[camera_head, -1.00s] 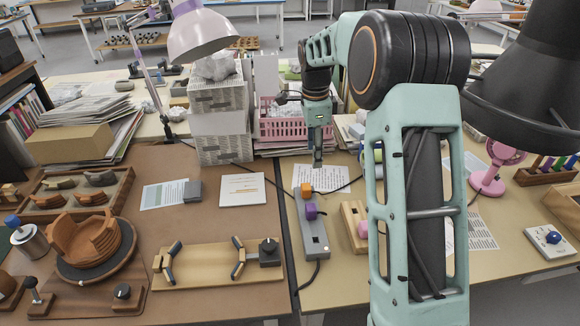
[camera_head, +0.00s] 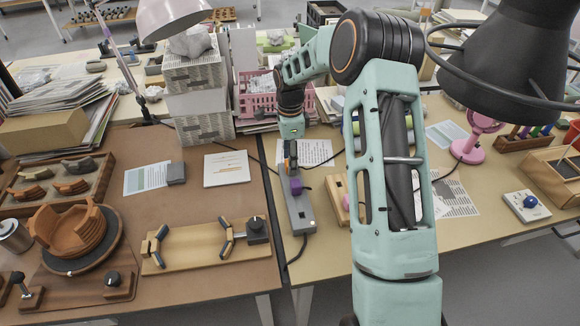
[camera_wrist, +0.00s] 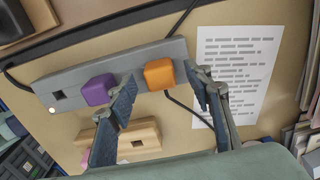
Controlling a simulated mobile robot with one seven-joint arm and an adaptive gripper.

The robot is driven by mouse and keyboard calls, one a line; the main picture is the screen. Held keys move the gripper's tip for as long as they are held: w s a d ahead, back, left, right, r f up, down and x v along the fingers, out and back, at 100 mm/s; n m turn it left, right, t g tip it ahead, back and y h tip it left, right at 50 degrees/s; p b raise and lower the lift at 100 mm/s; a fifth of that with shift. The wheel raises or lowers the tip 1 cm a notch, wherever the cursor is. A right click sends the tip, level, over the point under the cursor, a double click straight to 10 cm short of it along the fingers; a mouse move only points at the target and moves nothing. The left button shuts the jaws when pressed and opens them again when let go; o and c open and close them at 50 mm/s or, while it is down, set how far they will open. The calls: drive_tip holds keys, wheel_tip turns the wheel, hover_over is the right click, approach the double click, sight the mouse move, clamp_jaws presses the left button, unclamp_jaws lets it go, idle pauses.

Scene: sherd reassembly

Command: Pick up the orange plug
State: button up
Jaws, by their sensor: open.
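The orange plug (camera_wrist: 160,75) sits in the grey power strip (camera_wrist: 70,78), in the wrist view. A purple plug (camera_wrist: 98,90) sits beside it in the same strip, to its left. My gripper (camera_wrist: 165,92) is open, with one finger between the two plugs and the other to the right of the orange plug; nothing is held. In the head view my gripper (camera_head: 291,158) is above the far end of the strip (camera_head: 299,213), near the purple plug (camera_head: 296,186). The orange plug is mostly hidden there behind the gripper.
A printed sheet (camera_wrist: 236,70) lies right of the strip, and a wooden block (camera_wrist: 140,138) lies beside it. Black cables run near the strip. A pink basket (camera_head: 257,98) and white boxes (camera_head: 196,103) stand behind.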

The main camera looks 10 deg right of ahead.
wheel_tip(320, 180, down, 2)
drive_tip(key=c, duration=1.2)
drive_tip(key=shift+r, duration=0.1)
